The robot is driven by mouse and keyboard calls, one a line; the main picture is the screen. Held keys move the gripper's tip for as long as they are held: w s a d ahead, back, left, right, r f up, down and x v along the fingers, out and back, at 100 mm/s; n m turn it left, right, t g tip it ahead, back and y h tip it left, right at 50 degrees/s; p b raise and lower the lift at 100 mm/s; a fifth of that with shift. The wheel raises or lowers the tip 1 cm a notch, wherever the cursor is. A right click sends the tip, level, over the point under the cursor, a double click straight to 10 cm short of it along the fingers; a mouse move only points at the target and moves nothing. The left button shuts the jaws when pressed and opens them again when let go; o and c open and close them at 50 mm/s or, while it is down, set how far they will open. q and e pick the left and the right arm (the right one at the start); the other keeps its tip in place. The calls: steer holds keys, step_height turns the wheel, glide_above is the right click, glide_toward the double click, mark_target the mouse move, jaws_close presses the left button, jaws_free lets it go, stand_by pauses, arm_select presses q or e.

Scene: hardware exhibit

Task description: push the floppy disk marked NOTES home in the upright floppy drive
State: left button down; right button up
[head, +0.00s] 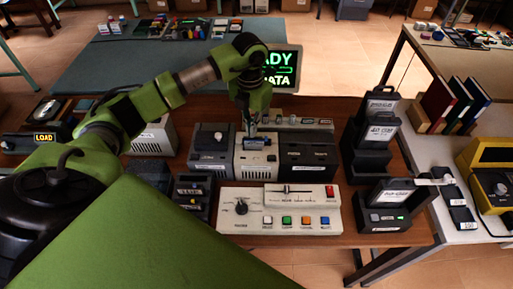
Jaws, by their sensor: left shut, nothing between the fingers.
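My left gripper (252,124) points straight down, shut and empty, over the top of a beige box unit (256,158) in the middle of the table. A small bluish-grey piece (261,140) shows at its fingertips on top of that unit; I cannot tell whether they touch. Whether this piece is the NOTES disk, and whether the beige unit is the upright drive, I cannot tell. Black upright units on the right carry pale-labelled pieces, at the back (382,103), middle (381,132) and front (391,195); their lettering is too small to read. My right gripper is not in view.
A dark grey unit (210,160) and a black unit (308,150) flank the beige one closely. A control panel (280,208) with coloured buttons lies in front. A green-lettered screen (281,70) stands behind. A side table on the right holds upright books (463,105) and a yellow device (490,177).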

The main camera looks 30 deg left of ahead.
arm_select(q)
steer(key=shift+f, duration=0.3)
steer(key=shift+f+b, duration=0.45)
steer(key=shift+b, duration=0.1)
steer(key=shift+f+b, duration=0.9)
steer(key=shift+f, duration=0.15)
stand_by(1.0)
stand_by(0.4)
steer(key=shift+r+p, duration=2.3)
steer(key=shift+r, duration=1.25)
steer(key=shift+s+f, duration=0.1)
steer(key=shift+f, duration=0.05)
